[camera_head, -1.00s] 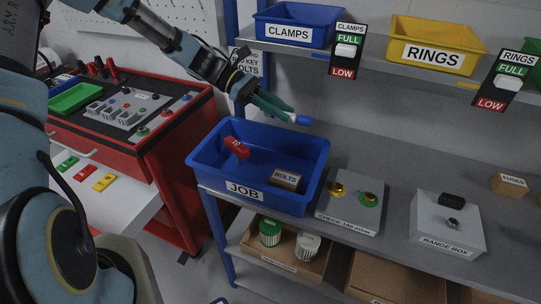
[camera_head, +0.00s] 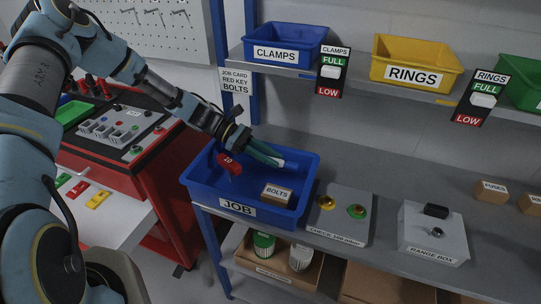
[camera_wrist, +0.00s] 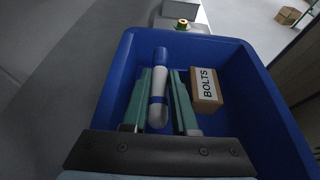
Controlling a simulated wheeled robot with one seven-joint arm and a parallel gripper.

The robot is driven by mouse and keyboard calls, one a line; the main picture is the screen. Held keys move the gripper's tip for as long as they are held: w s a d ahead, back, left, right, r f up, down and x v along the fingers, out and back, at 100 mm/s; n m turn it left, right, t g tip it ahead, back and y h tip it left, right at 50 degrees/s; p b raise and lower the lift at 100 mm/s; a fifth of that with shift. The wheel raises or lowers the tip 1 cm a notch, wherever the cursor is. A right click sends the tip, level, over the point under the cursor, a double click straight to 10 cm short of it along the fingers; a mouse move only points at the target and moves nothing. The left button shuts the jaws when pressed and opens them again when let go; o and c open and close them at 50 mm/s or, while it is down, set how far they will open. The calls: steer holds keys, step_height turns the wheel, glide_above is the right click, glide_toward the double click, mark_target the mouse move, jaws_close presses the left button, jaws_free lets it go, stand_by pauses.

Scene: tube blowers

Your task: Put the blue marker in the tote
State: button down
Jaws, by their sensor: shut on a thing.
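The blue marker (camera_wrist: 159,88), white-bodied with a blue cap and blue end, is held between the two teal fingers of my gripper (camera_wrist: 164,92) in the wrist view. In the head view my gripper (camera_head: 272,157) is low over the back of the blue tote (camera_head: 238,208) labelled JOB, and the marker is mostly hidden by the fingers. In the wrist view the marker lies above the inside of the tote (camera_wrist: 245,65). I cannot tell whether it touches the floor of the tote.
A small BOLTS box (camera_head: 277,194) and a red tag (camera_head: 230,165) are in the tote. A grey check plate (camera_head: 338,215) and a range box (camera_head: 432,232) stand to the right. Clamps (camera_head: 285,42) and rings (camera_head: 415,62) bins sit on the shelf above.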

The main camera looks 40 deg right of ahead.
steer(key=shift+f, duration=0.1)
steer(key=shift+f+b, duration=0.35)
steer(key=shift+f, duration=0.15)
steer(key=c, duration=0.7)
jaws_free()
